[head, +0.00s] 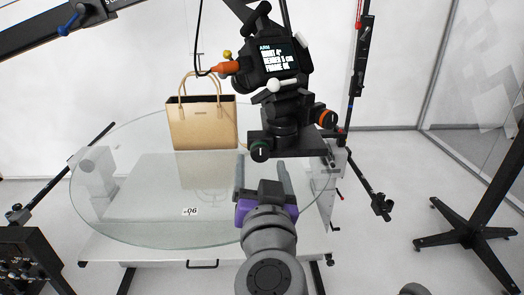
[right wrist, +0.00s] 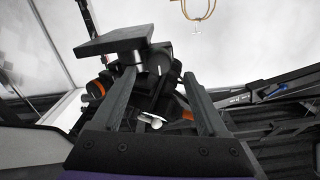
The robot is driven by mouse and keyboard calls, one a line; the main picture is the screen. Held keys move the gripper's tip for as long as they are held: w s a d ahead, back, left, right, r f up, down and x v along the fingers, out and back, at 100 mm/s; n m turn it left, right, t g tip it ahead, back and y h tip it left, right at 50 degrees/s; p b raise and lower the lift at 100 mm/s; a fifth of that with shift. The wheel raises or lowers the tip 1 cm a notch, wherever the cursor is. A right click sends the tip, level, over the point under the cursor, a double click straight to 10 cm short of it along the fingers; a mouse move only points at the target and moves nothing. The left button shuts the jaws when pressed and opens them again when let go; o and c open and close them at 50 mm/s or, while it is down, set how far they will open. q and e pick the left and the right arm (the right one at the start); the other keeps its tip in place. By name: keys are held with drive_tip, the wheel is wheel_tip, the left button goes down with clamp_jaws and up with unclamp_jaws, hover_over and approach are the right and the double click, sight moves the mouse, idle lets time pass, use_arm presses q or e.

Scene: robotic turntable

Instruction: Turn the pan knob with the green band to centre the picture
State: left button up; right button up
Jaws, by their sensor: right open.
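The pan knob with the green band (head: 260,150) is a small dark knob low on the front left of the black camera head (head: 286,105) in the head view. My right gripper (head: 261,166) is open and empty, its fingers pointing at the camera head. In the head view its fingertips are just below and either side of the green-banded knob; I cannot tell the depth gap. In the right wrist view the open fingers (right wrist: 158,72) frame dark parts of the camera head, and I cannot make out the green band there. My left gripper is not in view.
A knob with an orange band (head: 327,118) sits to the right and shows in the right wrist view (right wrist: 96,88). A round glass turntable (head: 130,215) carries a tan handbag (head: 202,122). A lit display (head: 279,58) is above. A black stand (head: 468,237) is at the right.

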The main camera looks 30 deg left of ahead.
sight(261, 154)
drive_tip(key=x, duration=0.5)
drive_tip(key=shift+w, duration=0.4)
clamp_jaws()
